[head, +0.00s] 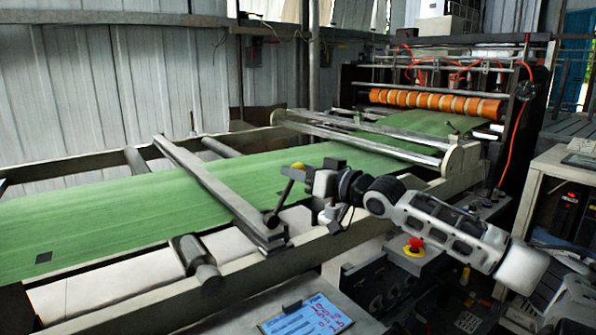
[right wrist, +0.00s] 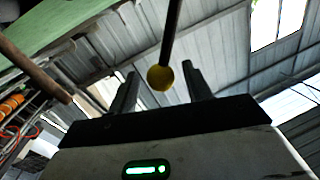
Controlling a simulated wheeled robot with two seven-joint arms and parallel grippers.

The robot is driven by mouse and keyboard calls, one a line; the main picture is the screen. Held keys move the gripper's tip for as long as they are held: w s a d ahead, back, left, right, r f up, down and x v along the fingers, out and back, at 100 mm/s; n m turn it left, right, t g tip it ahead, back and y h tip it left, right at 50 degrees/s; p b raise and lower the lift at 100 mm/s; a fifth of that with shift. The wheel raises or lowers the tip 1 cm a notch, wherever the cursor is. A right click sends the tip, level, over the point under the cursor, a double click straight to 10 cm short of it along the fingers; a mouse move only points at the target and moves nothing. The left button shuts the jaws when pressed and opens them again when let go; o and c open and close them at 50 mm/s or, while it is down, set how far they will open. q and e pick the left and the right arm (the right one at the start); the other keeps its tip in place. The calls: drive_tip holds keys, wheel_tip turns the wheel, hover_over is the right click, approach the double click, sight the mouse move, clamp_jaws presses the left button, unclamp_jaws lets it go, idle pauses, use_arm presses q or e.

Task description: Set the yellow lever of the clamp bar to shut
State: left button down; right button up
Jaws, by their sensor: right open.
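The clamp bar (head: 215,190) lies across the green web, with the lever's pivot at its near end. The lever is a dark rod (head: 285,194) that rises from there, tilted to the right, to a yellow knob (head: 298,166). My right gripper (head: 295,171) is at the knob, partly covering the lever's top. In the right wrist view the knob (right wrist: 160,77) and rod (right wrist: 173,28) show between the two spread fingers of my right gripper (right wrist: 161,76), with a gap on both sides. My left gripper is not in view.
The green web (head: 90,215) runs over the machine's rollers to an orange-banded roller (head: 435,102) at the back. The near side rail (head: 315,252) passes below my right gripper. A red button (head: 415,243) and a display panel (head: 305,315) are in front.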

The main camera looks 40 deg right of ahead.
drive_tip(key=shift+w+r, duration=0.1)
drive_tip(key=shift+w, duration=0.35)
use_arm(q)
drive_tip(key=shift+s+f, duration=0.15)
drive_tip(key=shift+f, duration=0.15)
use_arm(e)
drive_tip(key=shift+w+a, duration=0.1)
drive_tip(key=shift+w, duration=0.05)
